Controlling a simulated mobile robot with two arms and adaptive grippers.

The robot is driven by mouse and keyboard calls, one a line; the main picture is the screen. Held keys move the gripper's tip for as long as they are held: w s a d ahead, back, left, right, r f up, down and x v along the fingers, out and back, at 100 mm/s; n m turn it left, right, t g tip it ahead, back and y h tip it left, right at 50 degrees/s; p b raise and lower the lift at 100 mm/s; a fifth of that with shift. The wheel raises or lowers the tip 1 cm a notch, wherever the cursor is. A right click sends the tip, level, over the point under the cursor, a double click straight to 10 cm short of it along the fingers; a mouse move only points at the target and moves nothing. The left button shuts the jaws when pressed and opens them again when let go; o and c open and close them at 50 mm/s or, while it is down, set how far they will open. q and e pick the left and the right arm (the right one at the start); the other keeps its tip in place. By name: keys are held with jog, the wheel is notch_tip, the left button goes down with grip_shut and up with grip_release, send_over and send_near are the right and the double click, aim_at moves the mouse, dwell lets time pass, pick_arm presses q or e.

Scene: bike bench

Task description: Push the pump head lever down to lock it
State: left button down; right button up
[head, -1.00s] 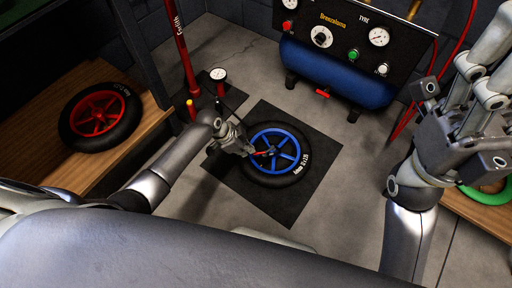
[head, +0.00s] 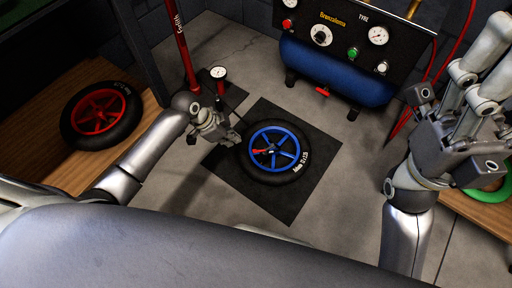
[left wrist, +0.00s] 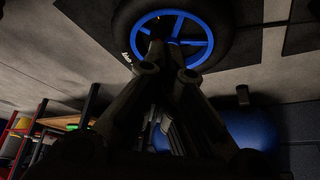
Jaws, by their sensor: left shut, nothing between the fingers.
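The red pump head lever (head: 259,151) shows at the hub of the blue-rimmed wheel (head: 284,136), which lies flat on a dark mat. It is small, and I cannot tell whether it is up or down. My left gripper (head: 231,141) is shut and empty, just left of the wheel's tyre and apart from the lever. In the left wrist view, the dark fingers (left wrist: 163,60) overlap the blue wheel (left wrist: 200,26) and hide part of its hub. My right gripper (head: 448,95) is raised at the right, with its fingers apart and nothing between them.
The red floor pump (head: 180,45) with its gauge (head: 218,72) stands behind my left gripper. A blue compressor (head: 335,75) stands at the back. A red-rimmed wheel (head: 99,110) lies on a wooden bench at the left. The mat (head: 290,205) in front of the blue wheel is clear.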

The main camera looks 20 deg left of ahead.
pick_arm(q)
jog(key=v, duration=0.3)
jog(key=shift+s+a+r, duration=0.1)
jog(key=shift+r, duration=0.2)
dwell(0.3)
